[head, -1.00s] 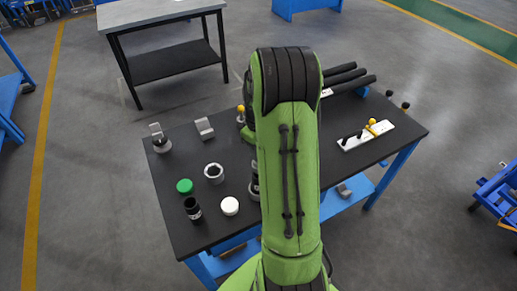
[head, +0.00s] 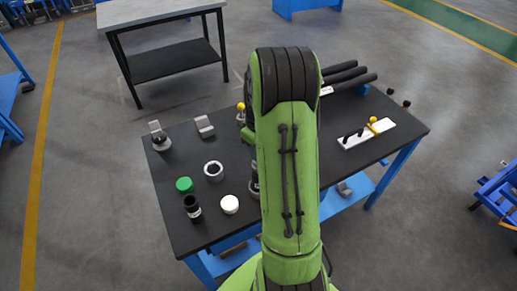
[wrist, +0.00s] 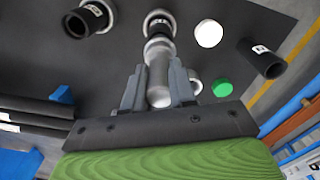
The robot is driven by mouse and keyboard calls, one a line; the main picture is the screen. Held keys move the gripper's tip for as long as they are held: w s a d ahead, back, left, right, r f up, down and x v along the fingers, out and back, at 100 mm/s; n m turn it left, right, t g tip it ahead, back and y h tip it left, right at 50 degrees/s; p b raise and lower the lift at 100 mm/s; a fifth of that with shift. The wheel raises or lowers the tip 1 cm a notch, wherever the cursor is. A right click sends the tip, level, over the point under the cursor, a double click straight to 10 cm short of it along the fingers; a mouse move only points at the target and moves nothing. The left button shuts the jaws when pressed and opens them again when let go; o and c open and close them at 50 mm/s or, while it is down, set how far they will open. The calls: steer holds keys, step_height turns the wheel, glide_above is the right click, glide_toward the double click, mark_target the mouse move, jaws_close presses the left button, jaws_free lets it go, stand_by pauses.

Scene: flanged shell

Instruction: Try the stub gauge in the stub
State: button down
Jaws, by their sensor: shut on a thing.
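My gripper (wrist: 158,92) is shut on a silver cylindrical piece, which I take to be the stub gauge (wrist: 158,72), in the wrist view. The gauge points away from the camera, its far end close to a flanged ring piece (wrist: 160,20) with a dark opening, possibly the stub. I cannot tell whether they touch or whether the end is inside. In the head view my green arm hides the gripper and gauge. A dark piece with a grey flange (head: 253,181) shows partly at the arm's left edge.
On the black table stand a green cap (head: 184,185), a white cap (head: 229,204), a black labelled cylinder (head: 192,208) and a metal ring (head: 213,171). Another black labelled cylinder (wrist: 88,19) is near the gauge. Black bars and a white pegged plate (head: 366,134) lie right.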

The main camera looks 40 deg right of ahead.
steer(key=shift+f+b, duration=1.4)
steer(key=shift+f, duration=0.4)
steer(key=shift+r, duration=0.1)
stand_by(0.6)
steer(key=shift+r+p, duration=3.7)
steer(key=shift+r, duration=1.05)
